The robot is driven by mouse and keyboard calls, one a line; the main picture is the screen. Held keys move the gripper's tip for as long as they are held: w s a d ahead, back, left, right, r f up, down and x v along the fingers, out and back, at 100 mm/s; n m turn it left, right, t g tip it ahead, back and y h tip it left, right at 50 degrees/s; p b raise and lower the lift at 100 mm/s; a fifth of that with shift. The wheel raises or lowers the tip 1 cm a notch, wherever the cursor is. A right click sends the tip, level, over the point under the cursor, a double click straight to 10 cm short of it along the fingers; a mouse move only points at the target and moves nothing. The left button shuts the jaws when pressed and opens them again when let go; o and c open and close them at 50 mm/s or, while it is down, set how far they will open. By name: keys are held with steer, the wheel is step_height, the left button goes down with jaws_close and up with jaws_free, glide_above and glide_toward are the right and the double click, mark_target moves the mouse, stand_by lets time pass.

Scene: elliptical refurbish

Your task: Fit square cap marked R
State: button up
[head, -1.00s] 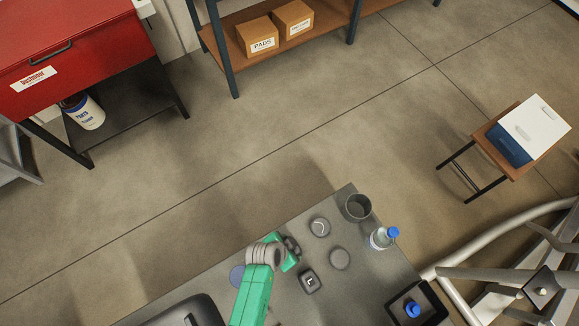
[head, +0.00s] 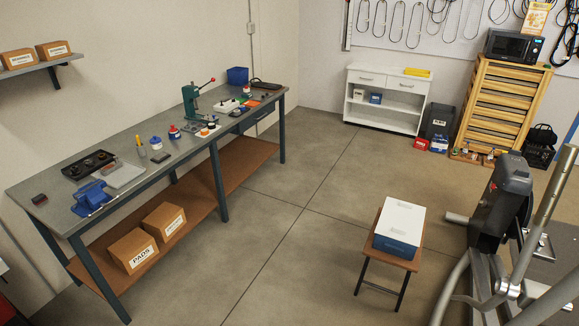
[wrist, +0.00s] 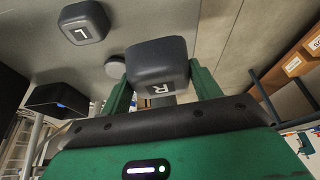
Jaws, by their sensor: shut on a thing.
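The square cap marked R (wrist: 158,58) is dark grey with rounded corners and a white letter R. My gripper (wrist: 160,82) is shut on it, with one green finger at each side. A matching square cap marked L (wrist: 84,22) lies on a grey surface at upper left in the wrist view. In the head view, part of the elliptical machine (head: 503,200), with grey tubes and a black housing, stands at the right edge. My gripper and the R cap are outside the head view. No seat for the cap can be made out.
In the wrist view, a round grey piece (wrist: 115,67) and a black tray (wrist: 58,98) with something blue show near the L cap. In the head view, a stool (head: 392,255) bears a white and blue box. A long workbench (head: 125,190) lines the wall; the middle floor is clear.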

steer(key=w+d+r+n+p, duration=0.1)
steer(key=w+d+r+p, duration=0.2)
steer(key=r, duration=0.7)
steer(key=w+d+r+n+y+p, duration=0.1)
steer(key=w+d+r+p, duration=0.2)
steer(key=r, duration=0.6)
steer(key=w+d+r+n+p, duration=0.1)
steer(key=w+d+r+p, duration=0.3)
steer(key=r, duration=0.6)
steer(key=shift+w+r+n, duration=0.3)
steer(key=shift+w, duration=0.4)
